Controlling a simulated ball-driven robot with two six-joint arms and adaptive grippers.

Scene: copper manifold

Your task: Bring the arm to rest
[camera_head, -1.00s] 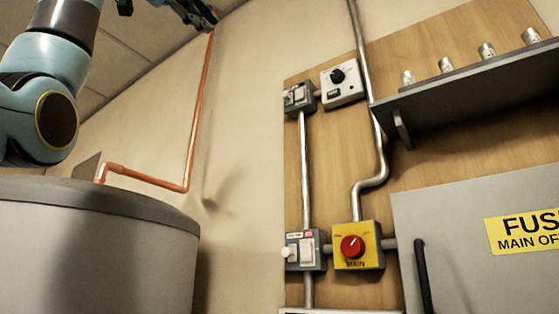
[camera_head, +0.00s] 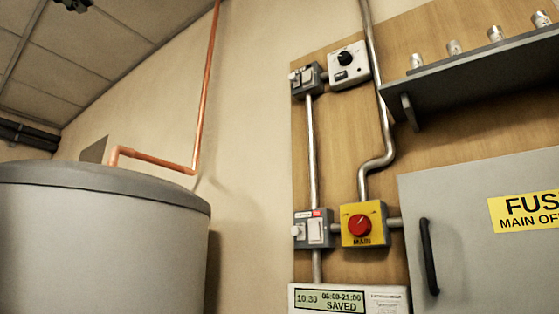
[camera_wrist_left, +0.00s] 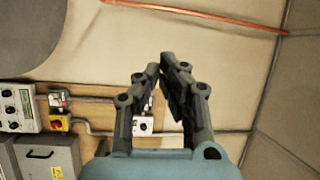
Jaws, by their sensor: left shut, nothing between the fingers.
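My left gripper (camera_head: 73,4) shows only as a dark piece at the top left edge of the head view. In the left wrist view my left gripper (camera_wrist_left: 168,66) has its fingers together, with nothing held between them. It is clear of the wall, and the wall board with its switches lies behind it in that view. The rest of my left arm is outside the head view. My right gripper is in neither view.
A grey tank (camera_head: 100,240) with a copper pipe (camera_head: 204,90) stands at left. The wooden board (camera_head: 340,130) carries a red MAIN knob (camera_head: 360,225), switches, a lit display (camera_head: 330,299), a grey fuse cabinet (camera_head: 460,260) and a shelf (camera_head: 470,75) with several small cylinders.

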